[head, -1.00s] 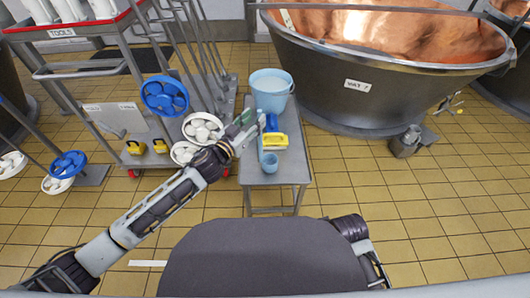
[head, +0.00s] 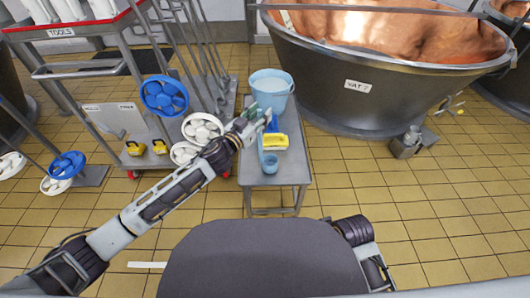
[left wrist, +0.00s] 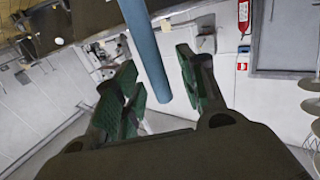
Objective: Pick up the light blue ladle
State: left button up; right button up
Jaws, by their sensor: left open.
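The light blue ladle (head: 270,163) is on the small grey metal table, its cup toward the table's near end and its handle reaching up toward my left gripper. My left gripper (head: 258,116) is open above the table, at the upper part of the handle. In the left wrist view the blue handle (left wrist: 146,50) runs between the two green-padded fingers (left wrist: 165,88), with space on both sides. I cannot tell whether a finger touches it. The ladle's cup is out of that view. My right gripper is not in view.
On the grey table (head: 285,178) stand a light blue bucket (head: 284,100) at the far end and a yellow-and-white brush (head: 274,142) close beside the ladle. A cart with valve wheels (head: 164,96) is left. Vat 7 (head: 370,100) is right.

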pick_arm(q)
jog(key=shift+c, duration=0.5)
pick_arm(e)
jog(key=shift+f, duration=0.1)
pick_arm(q)
grip_shut()
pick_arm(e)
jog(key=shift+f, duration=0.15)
pick_arm(q)
jog(key=shift+r, duration=0.1)
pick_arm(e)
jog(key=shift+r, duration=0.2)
pick_arm(q)
jog(key=shift+r, duration=0.5)
jog(key=shift+r+p, duration=2)
jog(key=shift+r, duration=2.4)
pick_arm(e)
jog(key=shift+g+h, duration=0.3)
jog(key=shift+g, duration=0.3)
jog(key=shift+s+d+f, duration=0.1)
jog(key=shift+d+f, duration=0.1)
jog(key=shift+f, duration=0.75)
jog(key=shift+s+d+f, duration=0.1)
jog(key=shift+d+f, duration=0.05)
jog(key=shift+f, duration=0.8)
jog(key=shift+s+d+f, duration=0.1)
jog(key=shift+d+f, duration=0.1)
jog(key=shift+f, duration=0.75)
